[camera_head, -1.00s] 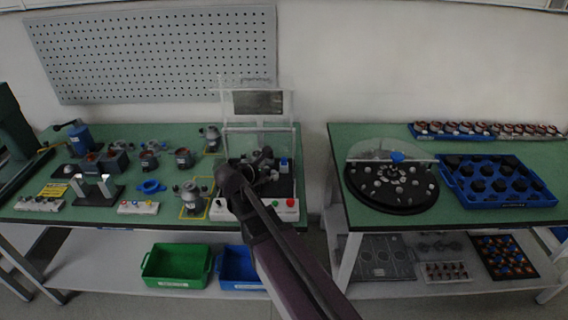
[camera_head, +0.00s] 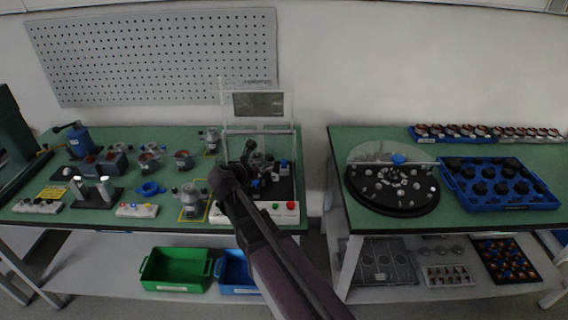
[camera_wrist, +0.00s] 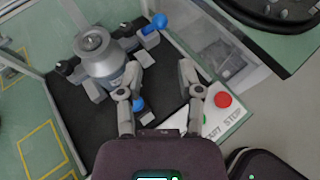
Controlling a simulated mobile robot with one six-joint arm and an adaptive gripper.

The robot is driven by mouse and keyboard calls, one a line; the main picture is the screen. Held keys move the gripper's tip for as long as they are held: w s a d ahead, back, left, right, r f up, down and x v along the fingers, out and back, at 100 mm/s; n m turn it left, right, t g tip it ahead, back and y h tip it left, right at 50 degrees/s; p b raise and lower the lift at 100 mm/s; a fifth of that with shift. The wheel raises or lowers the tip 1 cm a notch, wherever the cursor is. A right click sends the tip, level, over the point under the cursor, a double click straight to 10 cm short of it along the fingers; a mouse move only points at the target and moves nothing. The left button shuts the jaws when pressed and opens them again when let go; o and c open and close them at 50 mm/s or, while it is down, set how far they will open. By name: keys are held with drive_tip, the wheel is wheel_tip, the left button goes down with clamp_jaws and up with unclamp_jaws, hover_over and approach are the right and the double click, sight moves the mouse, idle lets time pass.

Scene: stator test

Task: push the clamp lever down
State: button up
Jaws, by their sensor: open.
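The test station (camera_head: 285,190) is a black-floored fixture with a clear raised cover on the left table. In the wrist view a grey metal stator unit (camera_wrist: 98,58) stands upright in it. A lever with a blue grip (camera_wrist: 153,25), apparently the clamp lever, sticks out beyond the unit at upper right; its blue end also shows in the head view (camera_head: 284,166). A second blue piece (camera_wrist: 138,104) lies by my left finger. My gripper (camera_wrist: 160,73) is open and empty above the station floor, its left fingertip near the unit; contact cannot be told. It also shows in the head view (camera_head: 248,152).
A green button (camera_wrist: 205,118) and a red stop button (camera_wrist: 222,99) sit on the station's front panel, close to my right finger. The clear cover (camera_head: 258,110) stands behind. A turntable (camera_head: 392,190) is on the right table, beyond a gap.

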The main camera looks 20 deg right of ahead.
sight(282, 162)
drive_tip(key=b+x, duration=0.4)
drive_tip(key=x, duration=0.7)
drive_tip(key=shift+s+a+f, duration=0.1)
drive_tip(key=shift+f, duration=0.05)
drive_tip(key=shift+b+x, duration=0.3)
drive_tip(key=shift+x, duration=0.6)
clamp_jaws()
